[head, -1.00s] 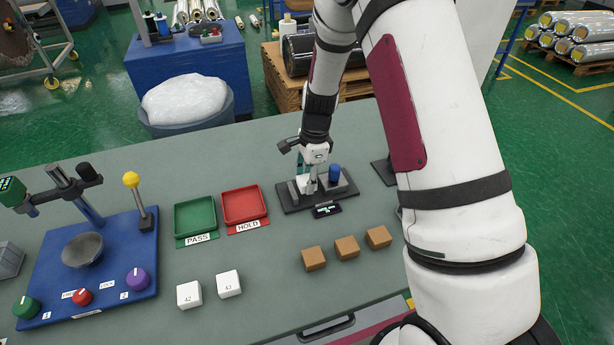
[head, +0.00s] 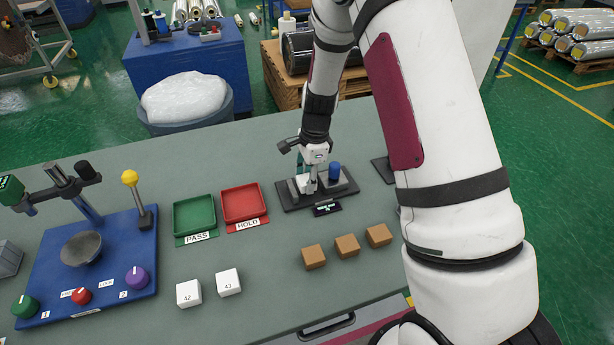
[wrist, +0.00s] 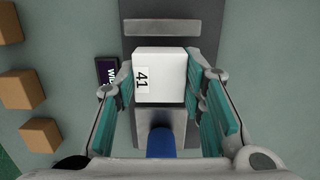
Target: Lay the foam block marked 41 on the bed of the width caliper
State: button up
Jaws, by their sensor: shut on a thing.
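The white foam block marked 41 (wrist: 160,76) is between the fingers of my gripper (wrist: 161,88) in the wrist view, its label up. My gripper (head: 308,186) is shut on it, over the dark base of the width caliper (head: 292,202). The caliper, with its blue knob (head: 334,171) and small display (head: 327,209), also shows in the wrist view (wrist: 140,18). The block appears between the caliper's grey jaws. I cannot tell whether its underside touches the bed. In the head view my gripper mostly hides the block.
White blocks 42 (head: 189,293) and 43 (head: 228,282) and several brown blocks (head: 347,245) stand in front. A green PASS tray (head: 195,213) and a red HOLD tray (head: 243,202) lie left of the caliper. A blue fixture (head: 100,270) stands farther left.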

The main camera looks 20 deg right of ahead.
jog(key=shift+f+b, duration=0.3)
jog(key=shift+f, duration=0.8)
jog(key=o, duration=1)
jog(key=r, duration=0.4)
jog(key=d+r, duration=0.1)
jog(key=r, duration=0.7)
jog(key=shift+d, duration=0.2)
